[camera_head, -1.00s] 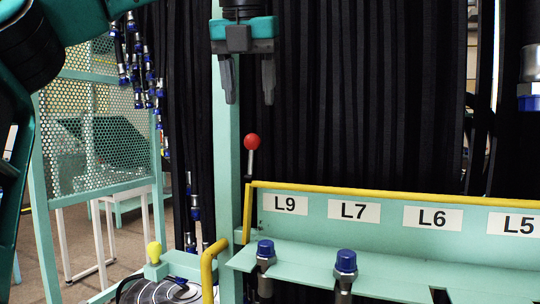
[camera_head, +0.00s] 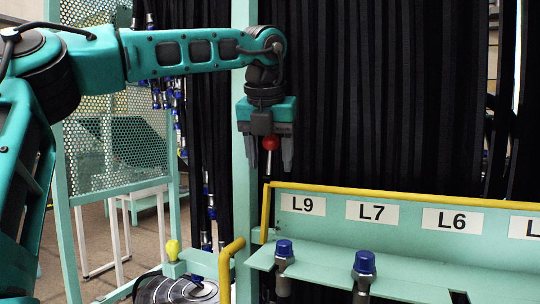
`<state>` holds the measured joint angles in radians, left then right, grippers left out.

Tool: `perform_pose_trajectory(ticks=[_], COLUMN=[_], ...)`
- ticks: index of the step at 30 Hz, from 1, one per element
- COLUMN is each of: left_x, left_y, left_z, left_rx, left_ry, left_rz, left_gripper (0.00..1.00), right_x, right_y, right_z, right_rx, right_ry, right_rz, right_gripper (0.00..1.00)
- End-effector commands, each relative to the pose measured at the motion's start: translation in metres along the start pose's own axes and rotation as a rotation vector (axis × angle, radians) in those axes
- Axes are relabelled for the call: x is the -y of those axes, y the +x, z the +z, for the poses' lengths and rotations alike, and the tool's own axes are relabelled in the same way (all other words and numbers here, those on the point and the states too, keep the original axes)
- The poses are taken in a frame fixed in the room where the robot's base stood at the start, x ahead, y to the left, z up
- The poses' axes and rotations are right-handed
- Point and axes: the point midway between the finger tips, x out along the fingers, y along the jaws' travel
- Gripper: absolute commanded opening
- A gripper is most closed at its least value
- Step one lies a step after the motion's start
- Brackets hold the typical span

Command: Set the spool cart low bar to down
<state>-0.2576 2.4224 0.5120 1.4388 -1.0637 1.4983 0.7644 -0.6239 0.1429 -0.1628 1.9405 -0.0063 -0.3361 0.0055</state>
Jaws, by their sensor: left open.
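A lever with a red ball knob (camera_head: 270,143) stands upright on a thin rod, at the left end of the labelled panel. My left gripper (camera_head: 270,171) points straight down over it, open, with one finger on each side of the knob in the picture. I cannot tell whether the fingers touch the knob. A bent yellow bar (camera_head: 231,248) stands below and to the left, beside a round ribbed spool (camera_head: 178,289) at the bottom edge. I cannot tell which of these is the low bar. My right gripper is not in view.
The teal panel has a yellow top rail (camera_head: 400,196) and labels including L9 (camera_head: 302,204) and L7. Blue-capped fittings (camera_head: 284,248) stand on its shelf. Black hoses (camera_head: 390,100) hang close behind. A yellow knob (camera_head: 172,249) and perforated panel (camera_head: 120,150) are at left.

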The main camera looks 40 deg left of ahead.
Motion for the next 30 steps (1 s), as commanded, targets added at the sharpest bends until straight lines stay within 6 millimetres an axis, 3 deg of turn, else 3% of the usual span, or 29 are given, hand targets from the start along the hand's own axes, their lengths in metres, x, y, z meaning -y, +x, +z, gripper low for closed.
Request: perform_pose_trajectory(ticks=[5, 22, 30], left_x=[0.0, 0.0, -0.0002], left_y=[-0.0001, -0.0006, -0.0008], left_z=[0.0, 0.0001, 0.0002], left_rx=[0.0, 0.0, 0.001], left_ry=[0.0, 0.0, 0.0], left_rz=[0.0, -0.001, -0.001], left_gripper=[0.56, 0.02, 0.0], right_x=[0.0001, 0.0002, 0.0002], right_y=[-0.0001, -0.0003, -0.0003], right_z=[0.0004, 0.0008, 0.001], right_rx=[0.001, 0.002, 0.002], right_ry=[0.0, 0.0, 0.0], right_rz=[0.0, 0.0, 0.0], right_gripper=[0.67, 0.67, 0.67])
